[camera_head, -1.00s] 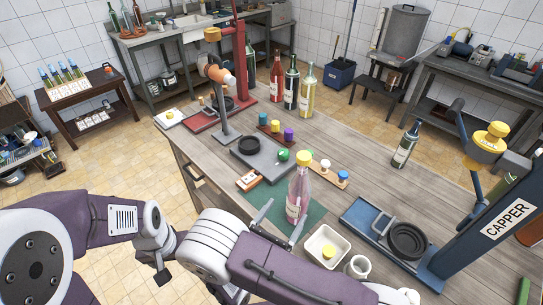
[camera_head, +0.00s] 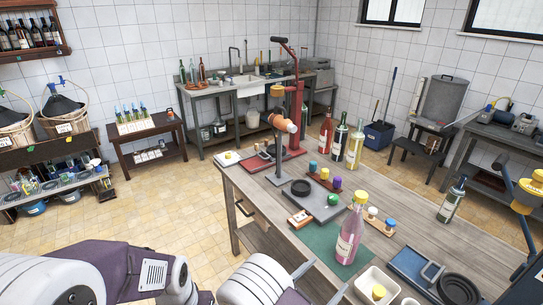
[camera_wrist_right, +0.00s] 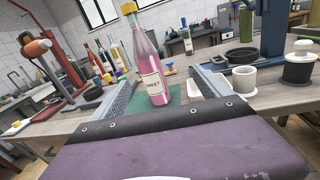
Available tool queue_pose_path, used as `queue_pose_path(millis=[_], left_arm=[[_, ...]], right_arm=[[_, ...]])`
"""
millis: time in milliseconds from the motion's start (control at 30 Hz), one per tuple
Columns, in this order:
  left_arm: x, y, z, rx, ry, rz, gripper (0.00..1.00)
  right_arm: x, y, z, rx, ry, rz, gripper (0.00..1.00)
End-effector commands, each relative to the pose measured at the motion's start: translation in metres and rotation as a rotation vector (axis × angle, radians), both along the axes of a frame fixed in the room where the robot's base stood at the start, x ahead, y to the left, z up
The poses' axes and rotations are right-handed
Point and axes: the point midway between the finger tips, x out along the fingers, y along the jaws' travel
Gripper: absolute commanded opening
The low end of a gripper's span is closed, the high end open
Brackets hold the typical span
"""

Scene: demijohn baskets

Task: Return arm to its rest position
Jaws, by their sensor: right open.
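My right gripper (camera_head: 328,277) is open and empty, low in the head view. Its two grey fingers lie on the near side of a pink bottle (camera_head: 350,232) with a yellow cap. The bottle stands upright on a green mat (camera_head: 316,238) on the workbench. In the right wrist view the same bottle (camera_wrist_right: 152,72) shows beyond and between the open fingers of the right gripper (camera_wrist_right: 165,78), with a clear gap on each side. Purple and white links of my arms fill the lower left of the head view. My left gripper does not show.
A white tray (camera_head: 362,287) with a yellow cap and a white mug (camera_wrist_right: 243,79) stand right of the bottle. A blue capper base (camera_head: 412,268) is farther right. Behind are a cap board (camera_head: 380,227), several bottles and a red stand (camera_head: 296,115). Open floor lies left of the bench.

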Motion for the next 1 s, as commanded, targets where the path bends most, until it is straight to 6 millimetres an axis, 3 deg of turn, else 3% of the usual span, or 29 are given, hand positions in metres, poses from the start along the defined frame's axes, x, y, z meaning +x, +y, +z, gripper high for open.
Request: queue_pose_path(millis=[167,333,467,567,633,700,800,900,1000], left_arm=[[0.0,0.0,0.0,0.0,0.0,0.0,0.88],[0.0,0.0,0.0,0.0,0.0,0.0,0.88],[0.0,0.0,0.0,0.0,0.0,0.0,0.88],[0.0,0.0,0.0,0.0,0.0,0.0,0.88],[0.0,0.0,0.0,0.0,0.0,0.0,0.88],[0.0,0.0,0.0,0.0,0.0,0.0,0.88],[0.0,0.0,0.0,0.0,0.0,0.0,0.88],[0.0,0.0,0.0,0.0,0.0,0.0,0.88],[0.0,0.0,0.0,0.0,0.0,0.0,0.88]], right_arm=[[0.008,-0.042,0.03,0.079,-0.069,-0.153,0.88],[-0.012,-0.1,0.057,0.186,-0.138,-0.4,0.88],[-0.056,-0.151,0.065,0.344,-0.193,-0.687,0.88],[-0.115,-0.177,0.054,0.579,-0.26,-1.006,0.88],[-0.157,-0.169,0.035,0.829,-0.341,-1.253,0.88],[-0.175,-0.138,0.014,1.125,-0.451,-1.459,0.88],[-0.162,-0.088,-0.003,1.478,-0.592,-1.607,0.88],[-0.139,-0.052,-0.013,1.699,-0.672,-1.665,0.88],[-0.117,-0.039,-0.015,1.827,-0.741,-1.666,0.88]])
